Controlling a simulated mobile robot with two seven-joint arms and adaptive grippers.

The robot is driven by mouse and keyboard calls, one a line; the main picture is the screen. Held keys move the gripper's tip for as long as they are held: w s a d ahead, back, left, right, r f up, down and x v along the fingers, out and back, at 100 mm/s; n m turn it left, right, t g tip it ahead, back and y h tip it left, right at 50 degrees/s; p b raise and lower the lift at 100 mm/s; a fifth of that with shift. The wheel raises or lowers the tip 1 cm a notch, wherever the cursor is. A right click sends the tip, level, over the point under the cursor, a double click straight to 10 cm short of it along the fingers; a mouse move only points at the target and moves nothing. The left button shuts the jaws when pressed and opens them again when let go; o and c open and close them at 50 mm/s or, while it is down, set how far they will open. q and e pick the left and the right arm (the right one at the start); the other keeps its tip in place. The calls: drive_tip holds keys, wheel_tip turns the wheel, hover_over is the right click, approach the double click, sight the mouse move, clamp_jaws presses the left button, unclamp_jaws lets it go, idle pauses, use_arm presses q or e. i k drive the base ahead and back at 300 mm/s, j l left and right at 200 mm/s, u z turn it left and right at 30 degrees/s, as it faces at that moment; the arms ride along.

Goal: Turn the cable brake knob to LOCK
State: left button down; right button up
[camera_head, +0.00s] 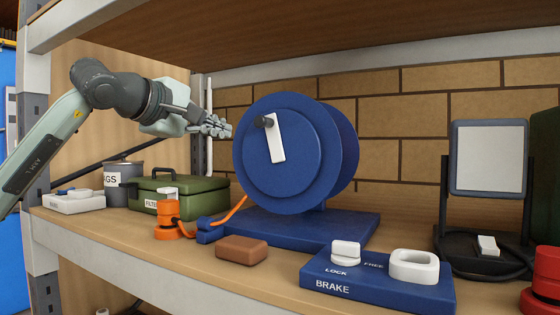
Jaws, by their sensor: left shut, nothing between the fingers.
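The cable brake is a blue box (378,291) labelled BRAKE at the shelf's front edge, with LOCK and FREE printed on top. A white knob (345,252) stands on it just behind these words; I cannot tell which word it points to. A white oval ring (413,266) sits on the box's right part. My left gripper (228,130) is shut and empty, in the air left of the blue cable reel (262,178), well above and behind the brake box. It appears close to the reel's edge; I cannot tell if they touch. My right gripper is not in view.
The reel has a white crank (277,140) with a dark handle. A brown block (241,249) and an orange plug (168,213) with cable lie in front. A green box (207,196) stands left. A lamp-like panel (489,160) and a red object (545,280) stand right.

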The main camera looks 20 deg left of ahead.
sight(344, 253)
drive_tip(key=k+j, duration=0.1)
drive_tip(key=k, duration=0.65)
drive_tip(key=k+j, duration=0.1)
drive_tip(key=k, duration=0.65)
